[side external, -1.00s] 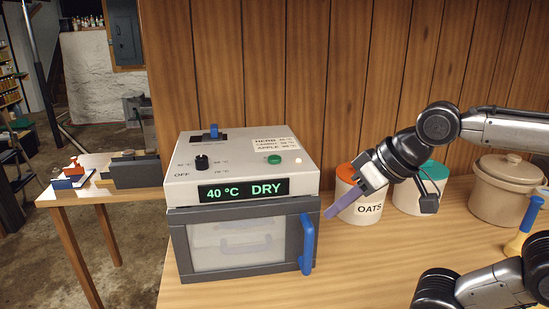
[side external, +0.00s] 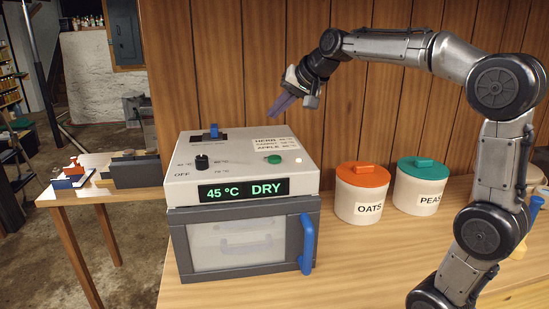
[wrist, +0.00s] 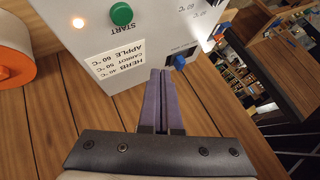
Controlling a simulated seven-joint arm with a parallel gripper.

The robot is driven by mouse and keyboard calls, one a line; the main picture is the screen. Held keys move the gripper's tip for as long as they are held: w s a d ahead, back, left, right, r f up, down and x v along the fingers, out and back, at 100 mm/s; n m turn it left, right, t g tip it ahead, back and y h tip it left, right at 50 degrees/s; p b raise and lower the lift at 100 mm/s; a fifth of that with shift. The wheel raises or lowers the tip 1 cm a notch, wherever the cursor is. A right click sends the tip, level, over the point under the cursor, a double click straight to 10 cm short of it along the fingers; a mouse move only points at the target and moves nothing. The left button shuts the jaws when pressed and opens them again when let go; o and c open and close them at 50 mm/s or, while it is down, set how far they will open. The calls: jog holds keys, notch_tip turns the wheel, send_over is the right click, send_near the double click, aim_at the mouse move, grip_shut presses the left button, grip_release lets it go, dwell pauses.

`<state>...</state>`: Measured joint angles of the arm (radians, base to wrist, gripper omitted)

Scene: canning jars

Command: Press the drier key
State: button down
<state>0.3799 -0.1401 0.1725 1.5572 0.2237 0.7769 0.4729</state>
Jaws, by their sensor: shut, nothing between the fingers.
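The drier (side external: 185,192) is a white box above a grey front with a glazed door. Its display (side external: 244,190) reads 45 °C DRY. The green START key (side external: 274,160) is on the sloped top and also shows in the wrist view (wrist: 121,13). A small lamp (wrist: 78,22) beside it glows. A black knob (side external: 201,162) sits left on the top, and a blue slide lever (side external: 214,130) at the back. My gripper (side external: 274,112) is shut and empty, raised above the rear of the drier, touching nothing. Its purple fingers also show in the wrist view (wrist: 160,75).
A printed list (wrist: 119,59) gives herb 40, carrot 50, apple 60 °C. An OATS jar with an orange lid (side external: 362,195) and a PEAS jar with a teal lid (side external: 421,190) stand right of the drier. A wooden wall (side external: 420,110) is behind.

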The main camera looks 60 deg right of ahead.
aim_at(277, 159)
dwell(0.3)
jog(key=shift+f, duration=4.4)
jog(key=shift+f, duration=0.15)
jog(key=shift+f, duration=0.25)
jog(key=shift+f, duration=0.5)
jog(key=shift+r, duration=0.85)
jog(key=shift+r, duration=0.1)
jog(key=shift+r, duration=2.45)
